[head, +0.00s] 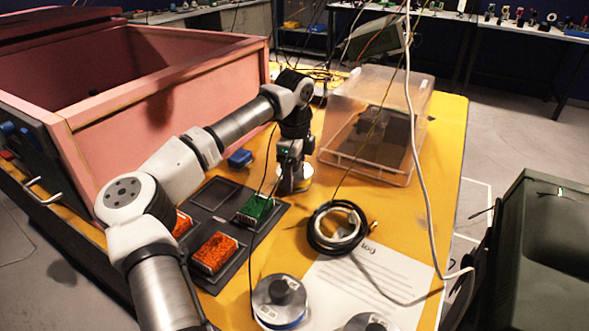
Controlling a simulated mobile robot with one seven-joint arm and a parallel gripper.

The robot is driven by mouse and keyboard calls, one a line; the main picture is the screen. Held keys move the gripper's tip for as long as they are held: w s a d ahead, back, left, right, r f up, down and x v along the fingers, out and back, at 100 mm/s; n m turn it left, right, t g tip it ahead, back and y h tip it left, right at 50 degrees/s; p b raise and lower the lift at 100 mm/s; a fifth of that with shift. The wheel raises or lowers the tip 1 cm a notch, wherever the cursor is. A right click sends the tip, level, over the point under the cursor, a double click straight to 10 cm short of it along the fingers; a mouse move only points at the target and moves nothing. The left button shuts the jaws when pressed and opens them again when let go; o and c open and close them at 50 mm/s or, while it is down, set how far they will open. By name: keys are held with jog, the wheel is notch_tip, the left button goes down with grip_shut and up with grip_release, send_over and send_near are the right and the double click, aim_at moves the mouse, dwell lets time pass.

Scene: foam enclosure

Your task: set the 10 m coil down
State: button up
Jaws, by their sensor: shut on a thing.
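My gripper (293,160) points down over the yellow table, beyond the black cable loop. It is shut on the 10 m coil (303,184), a small round thing with a pale and yellow rim, mostly hidden behind the gripper. Its marking is too small to read. The coil is low, close to the table top, but I cannot tell whether it touches it. Two similar round pieces with grey knobs stand near the front: one with a blue rim (281,301), and one cut off by the bottom edge (371,323).
A black cable loop (337,228) lies partly on a printed sheet (372,288). A dark tray (232,196) holds green and orange blocks. A clear bin (382,125) stands behind right, the pink foam enclosure (150,110) left. Hanging cables cross the table's right side.

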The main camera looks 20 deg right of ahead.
jog(key=o, duration=1.1)
jog(key=shift+f, duration=0.15)
notch_tip(320, 180, up, 12)
jog(key=shift+r+b, duration=0.2)
jog(key=shift+b, duration=0.5)
